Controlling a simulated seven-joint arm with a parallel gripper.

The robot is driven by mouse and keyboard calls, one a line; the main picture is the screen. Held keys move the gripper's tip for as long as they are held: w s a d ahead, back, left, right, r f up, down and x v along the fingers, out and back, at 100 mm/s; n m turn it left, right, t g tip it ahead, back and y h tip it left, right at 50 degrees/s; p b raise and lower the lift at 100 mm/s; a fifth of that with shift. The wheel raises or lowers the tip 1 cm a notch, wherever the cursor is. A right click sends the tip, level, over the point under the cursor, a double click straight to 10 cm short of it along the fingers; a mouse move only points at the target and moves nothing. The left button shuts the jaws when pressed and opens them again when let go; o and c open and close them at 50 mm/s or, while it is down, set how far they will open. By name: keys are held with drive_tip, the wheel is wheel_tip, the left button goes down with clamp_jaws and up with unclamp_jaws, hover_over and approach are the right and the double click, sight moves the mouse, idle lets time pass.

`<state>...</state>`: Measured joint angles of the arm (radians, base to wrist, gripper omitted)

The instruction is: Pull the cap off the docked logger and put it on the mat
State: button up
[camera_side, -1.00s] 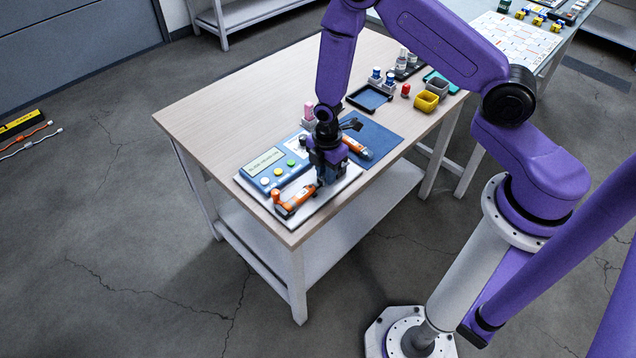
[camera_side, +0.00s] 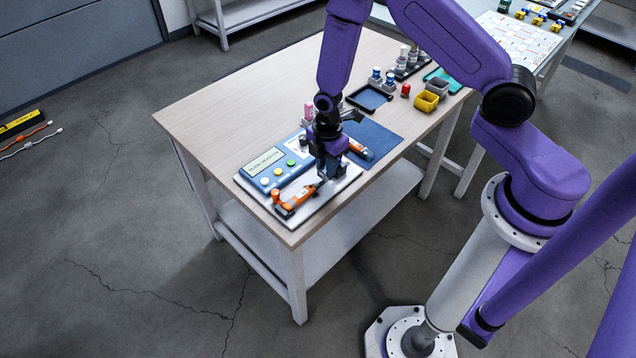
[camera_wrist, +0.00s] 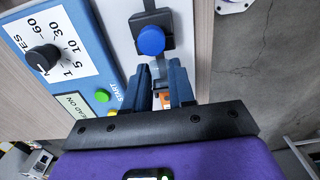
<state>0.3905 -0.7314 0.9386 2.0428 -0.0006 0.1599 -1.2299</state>
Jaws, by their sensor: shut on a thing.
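The docked logger (camera_side: 296,199) is an orange stick lying on the white base plate beside the blue station, in the side view. My gripper (camera_side: 322,176) is low over the plate, at the logger's right end. In the wrist view my two fingers (camera_wrist: 167,90) are shut on a small part, which I take to be the cap; they hide most of it. A bit of orange (camera_wrist: 166,101) shows between them. Whether the cap and logger still touch is unclear. The blue mat (camera_side: 386,138) lies behind my gripper, with another orange piece (camera_side: 357,149) at its near side.
The blue station (camera_side: 264,165) has a screen, coloured buttons and a dial (camera_wrist: 43,58). A black block with a blue knob (camera_wrist: 152,40) stands on the plate close to my fingers.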

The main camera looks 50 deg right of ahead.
drive_tip(key=shift+r, duration=1.4)
drive_tip(key=shift+r, duration=0.1)
